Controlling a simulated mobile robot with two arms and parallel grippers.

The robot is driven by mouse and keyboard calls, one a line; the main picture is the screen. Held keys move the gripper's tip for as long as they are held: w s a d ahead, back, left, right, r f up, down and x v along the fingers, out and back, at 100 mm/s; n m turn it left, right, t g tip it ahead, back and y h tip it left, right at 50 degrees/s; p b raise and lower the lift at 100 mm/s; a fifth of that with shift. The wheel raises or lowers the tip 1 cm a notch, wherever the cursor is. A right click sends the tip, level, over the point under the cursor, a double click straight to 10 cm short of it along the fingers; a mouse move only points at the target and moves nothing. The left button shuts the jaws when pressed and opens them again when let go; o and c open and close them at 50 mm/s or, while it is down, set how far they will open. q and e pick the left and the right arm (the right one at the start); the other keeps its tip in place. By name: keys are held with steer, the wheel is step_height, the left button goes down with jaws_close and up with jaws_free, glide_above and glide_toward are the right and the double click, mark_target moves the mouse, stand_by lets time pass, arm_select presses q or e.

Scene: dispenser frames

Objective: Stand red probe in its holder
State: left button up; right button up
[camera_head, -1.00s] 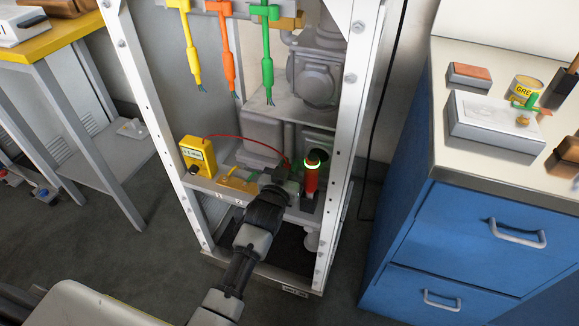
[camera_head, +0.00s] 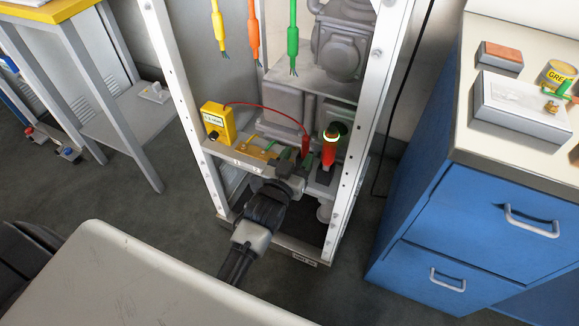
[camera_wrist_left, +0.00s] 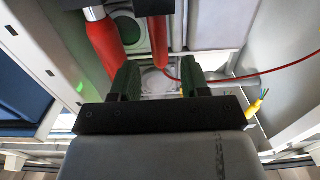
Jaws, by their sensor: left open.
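The red probe (camera_head: 306,143) stands at the end of a thin red lead from the yellow meter (camera_head: 217,123) on the rack shelf. It also shows in the left wrist view (camera_wrist_left: 157,45), beyond the gap between my fingers. A red tube with a glowing green-white ring (camera_head: 328,155) stands to its right; it may be the holder, but I cannot tell. It shows larger in the left wrist view (camera_wrist_left: 107,42). My left gripper (camera_head: 294,163) is open, with dark green fingers (camera_wrist_left: 159,83), near the probe's lower part. The probe's lower end is hidden. My right gripper is not in view.
White rack posts (camera_head: 362,140) flank the shelf. Yellow, orange and green cables (camera_head: 293,40) hang above it. A brass-coloured block (camera_head: 262,150) lies beside the meter. A blue drawer cabinet (camera_head: 480,190) stands right, and a workbench (camera_head: 130,110) left.

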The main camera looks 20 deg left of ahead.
arm_select(q)
steer(key=s+a+f+m+g, duration=0.1)
steer(key=s+a+f+g, duration=0.1)
steer(key=s+f+g, duration=1.3)
steer(key=s+f, duration=0.9)
steer(key=s, duration=0.2)
steer(key=shift+s+a+f+m, duration=0.15)
steer(key=shift+s+f+m, duration=0.15)
steer(key=shift+f+m, duration=0.1)
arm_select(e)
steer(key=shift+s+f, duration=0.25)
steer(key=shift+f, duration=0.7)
arm_select(q)
steer(key=s+a+f+g+p, duration=0.1)
steer(key=s+p, duration=0.7)
steer(key=s+a+f+g+p, duration=0.1)
steer(key=s+a+f+p, duration=0.1)
steer(key=s+p, duration=0.6)
steer(key=shift+s+y+p, duration=0.3)
steer(key=shift+s+p, duration=0.1)
steer(key=shift+p, duration=0.35)
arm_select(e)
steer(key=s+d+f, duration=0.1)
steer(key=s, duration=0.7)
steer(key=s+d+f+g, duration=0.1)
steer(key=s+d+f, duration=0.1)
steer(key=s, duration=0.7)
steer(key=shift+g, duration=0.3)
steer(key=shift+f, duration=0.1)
